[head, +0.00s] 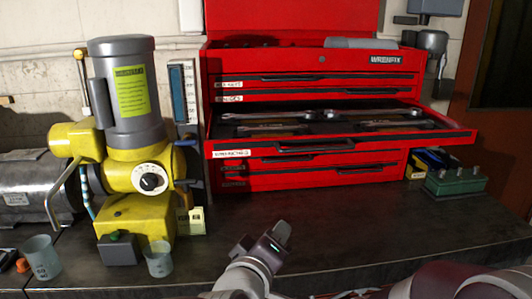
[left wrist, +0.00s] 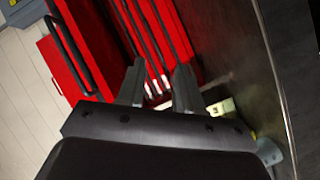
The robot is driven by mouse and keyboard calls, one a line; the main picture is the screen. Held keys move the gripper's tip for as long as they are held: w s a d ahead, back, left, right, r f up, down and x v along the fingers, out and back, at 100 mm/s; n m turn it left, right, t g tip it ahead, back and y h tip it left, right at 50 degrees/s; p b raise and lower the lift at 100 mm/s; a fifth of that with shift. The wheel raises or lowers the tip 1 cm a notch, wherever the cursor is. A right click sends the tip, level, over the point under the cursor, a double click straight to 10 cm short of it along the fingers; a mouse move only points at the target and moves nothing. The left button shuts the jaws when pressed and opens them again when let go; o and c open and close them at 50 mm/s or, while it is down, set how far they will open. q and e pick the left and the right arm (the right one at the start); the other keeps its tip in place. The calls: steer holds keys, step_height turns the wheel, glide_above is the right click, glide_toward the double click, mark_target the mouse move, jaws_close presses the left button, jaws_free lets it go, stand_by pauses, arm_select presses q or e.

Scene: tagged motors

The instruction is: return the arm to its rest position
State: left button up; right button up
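My left gripper (head: 272,240) is above the dark workbench, in front of the red tool chest. In the left wrist view its two fingers (left wrist: 159,86) stand apart with nothing between them, and the red chest shows behind them. My right gripper is not in view; only reddish-grey arm links show at the bottom right. A yellow motor unit (head: 140,178) with a grey upper housing stands upright at the left. It bears a yellow-green label (head: 131,92). The left gripper is apart from it, to its right.
The red tool chest (head: 300,179) has a drawer of wrenches (head: 325,114) pulled out over the workbench (head: 350,225). Clear cups (head: 158,260) and (head: 42,258) stand at the left front. A green block (head: 455,182) sits at the right. The middle of the bench is clear.

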arm_select(q)
steer(key=s+a+f+m+g+y, duration=0.3)
steer(key=s+a+f+g, duration=0.25)
steer(key=a+f, duration=0.55)
steer(key=s+a+f+m+g+y, duration=0.3)
steer(key=s+a+f+g, duration=0.25)
steer(key=a+f, duration=0.5)
steer(key=s+a+g+p, duration=0.1)
steer(key=s+a+g, duration=0.1)
steer(key=s+a, duration=0.15)
step_height(320, 180, up, 14)
steer(key=p, duration=1.4)
steer(key=shift+w+d+m, duration=0.3)
steer(key=shift+m, duration=0.1)
steer(key=shift+r, duration=0.15)
